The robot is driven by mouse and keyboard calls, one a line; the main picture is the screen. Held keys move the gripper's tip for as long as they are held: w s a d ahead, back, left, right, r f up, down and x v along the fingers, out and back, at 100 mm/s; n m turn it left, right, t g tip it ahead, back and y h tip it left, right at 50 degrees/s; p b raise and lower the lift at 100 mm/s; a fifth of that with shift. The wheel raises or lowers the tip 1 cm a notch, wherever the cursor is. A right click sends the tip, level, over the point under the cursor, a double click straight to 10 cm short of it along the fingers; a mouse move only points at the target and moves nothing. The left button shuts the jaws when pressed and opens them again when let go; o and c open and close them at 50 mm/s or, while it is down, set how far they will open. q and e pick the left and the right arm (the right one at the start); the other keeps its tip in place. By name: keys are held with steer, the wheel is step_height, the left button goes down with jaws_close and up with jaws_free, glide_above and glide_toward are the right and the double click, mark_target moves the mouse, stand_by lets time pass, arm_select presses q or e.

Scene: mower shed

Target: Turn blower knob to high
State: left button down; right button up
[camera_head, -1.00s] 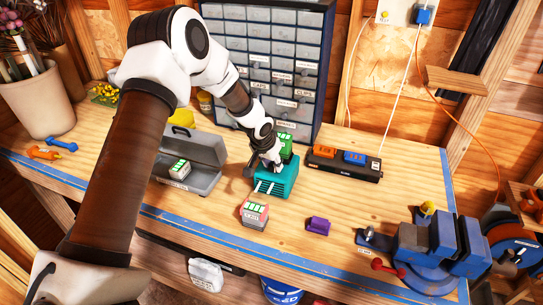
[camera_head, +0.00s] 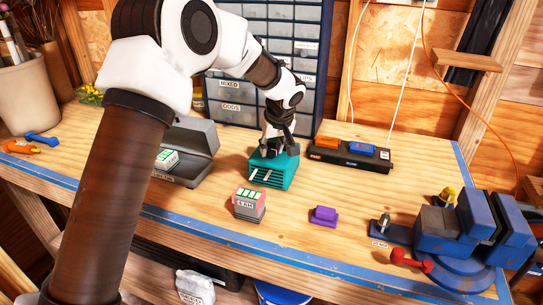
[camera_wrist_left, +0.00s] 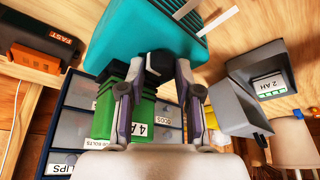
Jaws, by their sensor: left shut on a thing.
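The teal blower (camera_head: 274,169), a box with pale slats on its front, stands on the workbench in the head view. It also fills the top of the left wrist view (camera_wrist_left: 135,35). My left gripper (camera_head: 272,146) reaches down onto it from above and behind. In the left wrist view its fingers (camera_wrist_left: 155,78) are closed around a dark knob (camera_wrist_left: 160,67) at the blower's edge. The knob's pointer and setting marks cannot be made out. A green battery marked 4 AH (camera_wrist_left: 128,115) shows beside the fingers there; the arm hides it in the head view. My right gripper is not in view.
A grey open case (camera_head: 195,140) holding a small battery stands left of the blower. A pink-and-grey battery block (camera_head: 248,205) and a purple piece (camera_head: 323,215) lie in front. A black charger (camera_head: 350,155) is to the right, a blue vise (camera_head: 450,230) further right.

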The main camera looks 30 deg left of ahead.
arm_select(q)
steer(key=shift+f+n, duration=0.15)
steer(key=shift+n, duration=0.35)
steer(key=shift+g+b, duration=0.3)
steer(key=c, duration=0.8)
jaws_free()
steer(key=shift+w+a+f, duration=0.1)
steer(key=shift+w, duration=0.1)
steer(key=v, duration=1.2)
